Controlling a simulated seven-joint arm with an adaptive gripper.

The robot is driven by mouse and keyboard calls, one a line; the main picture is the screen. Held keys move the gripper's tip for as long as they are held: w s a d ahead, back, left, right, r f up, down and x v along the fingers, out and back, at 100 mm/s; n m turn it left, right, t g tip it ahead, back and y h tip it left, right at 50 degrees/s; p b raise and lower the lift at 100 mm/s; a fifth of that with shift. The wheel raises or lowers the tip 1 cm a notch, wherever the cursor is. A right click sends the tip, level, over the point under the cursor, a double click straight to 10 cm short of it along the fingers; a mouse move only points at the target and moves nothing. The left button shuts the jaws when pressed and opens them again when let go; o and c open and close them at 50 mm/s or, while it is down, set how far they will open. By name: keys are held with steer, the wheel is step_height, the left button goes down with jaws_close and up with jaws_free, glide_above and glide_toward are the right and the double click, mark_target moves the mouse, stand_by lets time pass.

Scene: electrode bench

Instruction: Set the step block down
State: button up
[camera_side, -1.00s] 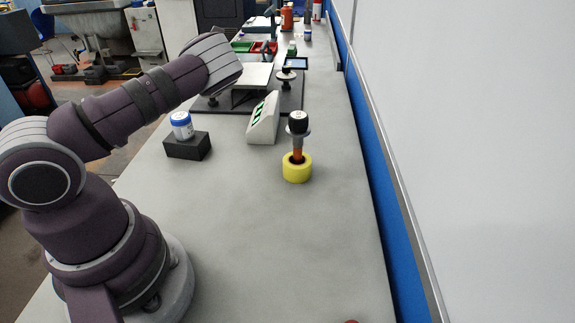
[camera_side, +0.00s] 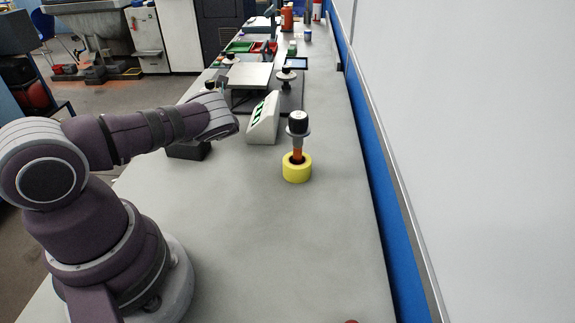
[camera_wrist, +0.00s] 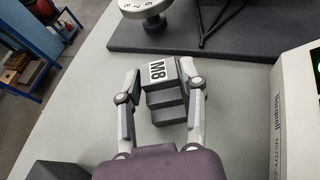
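The step block (camera_wrist: 167,92) is dark grey with stepped faces and a white label reading M8. It sits between the two fingers of my gripper (camera_wrist: 160,72) in the wrist view, and the fingertips appear to touch its sides. The grey bench top lies below it; whether its underside touches the bench I cannot tell. In the side view the fingers and the step block are hidden behind my arm.
A bench meter (camera_side: 263,118) stands close on the right. A dark base plate (camera_wrist: 215,44) with a round dial (camera_wrist: 145,6) lies ahead. A black block (camera_side: 188,151) is partly behind my arm. A yellow ring (camera_side: 297,168) holds an upright black-capped electrode (camera_side: 298,124). The front bench is clear.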

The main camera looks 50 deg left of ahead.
steer(key=shift+o, duration=1.4)
